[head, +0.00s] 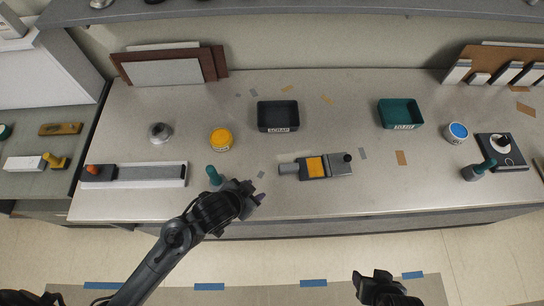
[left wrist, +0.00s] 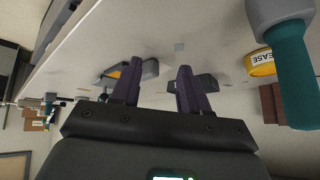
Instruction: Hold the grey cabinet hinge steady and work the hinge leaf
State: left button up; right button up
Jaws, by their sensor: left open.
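The grey cabinet hinge (head: 341,165) lies flat on the bench right of centre, with an orange-yellow middle section, a grey cylinder at its left end and a black knob at its right end. My left gripper (head: 255,192) is open and empty, near the bench's front edge, to the left of the hinge and apart from it. In the left wrist view the hinge (left wrist: 149,69) shows beyond the open fingers (left wrist: 160,72), partly hidden by one finger. My right gripper (head: 382,288) is at the bottom, in front of the bench, far from the hinge; its jaw opening is unclear.
A teal-handled tool (head: 213,173) stands close beside my left gripper. A yellow grease tin (head: 221,139), a black scrap tray (head: 278,116) and a teal tray (head: 400,113) stand behind. A long grey block (head: 152,173) lies left. Bench around the hinge is mostly clear.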

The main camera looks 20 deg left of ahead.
pick_arm(q)
jog(key=w+d+r+m+h, duration=0.35)
jog(key=w+d+m, duration=0.25)
jog(key=w+d, duration=0.3)
jog(key=m+g, duration=0.2)
jog(key=g, duration=0.2)
send_near(284, 167)
notch_tip(284, 167, down, 2)
jog(key=w, duration=0.1)
jog(key=shift+s+d+x, duration=0.1)
jog(key=shift+d+x, duration=0.1)
jog(key=shift+x, duration=1.75)
jog(key=shift+s+d+x, duration=0.1)
jog(key=shift+d+x, duration=0.1)
jog(key=shift+x, duration=1.75)
jog(key=shift+r+h, duration=0.15)
jog(key=shift+h, duration=0.1)
grip_shut()
jog(key=shift+o, duration=1.2)
grip_release()
